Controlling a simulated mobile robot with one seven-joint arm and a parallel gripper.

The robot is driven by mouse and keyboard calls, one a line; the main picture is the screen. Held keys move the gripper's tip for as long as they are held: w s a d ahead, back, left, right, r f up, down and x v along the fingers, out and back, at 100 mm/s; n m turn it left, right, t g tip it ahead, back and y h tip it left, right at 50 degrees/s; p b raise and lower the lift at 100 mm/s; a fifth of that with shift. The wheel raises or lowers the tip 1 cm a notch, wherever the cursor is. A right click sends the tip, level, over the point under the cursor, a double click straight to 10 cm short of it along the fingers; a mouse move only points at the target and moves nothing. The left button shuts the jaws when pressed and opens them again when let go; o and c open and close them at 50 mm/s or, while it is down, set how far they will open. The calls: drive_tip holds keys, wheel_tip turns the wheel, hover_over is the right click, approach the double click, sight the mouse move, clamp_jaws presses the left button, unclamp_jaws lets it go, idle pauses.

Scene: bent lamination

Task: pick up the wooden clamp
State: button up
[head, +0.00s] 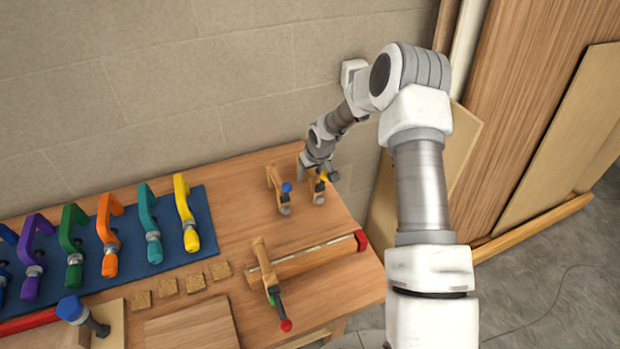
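Two small wooden clamps stand near the back right of the table. The left one (274,181) has a blue knob and a grey foot. The right one (317,196) has a yellow part near its top and is partly hidden by my gripper. My gripper (311,173) reaches down from above at the right clamp, its tip overlapping the clamp's upper part. The fingers are too small and covered to tell whether they are open or shut, or touch the clamp. A larger wooden clamp (262,258) with a red-tipped screw lies nearer the front.
A wooden bar with a red end (361,240) lies across the right of the table. A blue mat (214,228) holds several coloured clamps at the left. Small wooden blocks (195,283) lie in front. A wall (230,90) stands behind; boards lean at right.

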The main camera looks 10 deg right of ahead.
clamp_jaws()
drive_tip(key=shift+r, duration=0.15)
drive_tip(key=shift+w+r, duration=0.1)
drive_tip(key=shift+r, duration=0.45)
wheel_tip(320, 180, up, 3)
drive_tip(key=shift+f+b, duration=0.15)
drive_tip(key=shift+b, duration=0.35)
drive_tip(key=s+d+r+p, duration=0.1)
drive_tip(key=s+d+r, duration=0.3)
drive_tip(key=r, duration=0.2)
drive_tip(key=s+d+r+p, duration=0.2)
drive_tip(key=s+d+r, duration=0.1)
drive_tip(key=r, duration=0.4)
drive_tip(key=shift+s+d+p, duration=0.3)
drive_tip(key=shift+s+d, duration=0.05)
drive_tip(key=shift+d, duration=0.55)
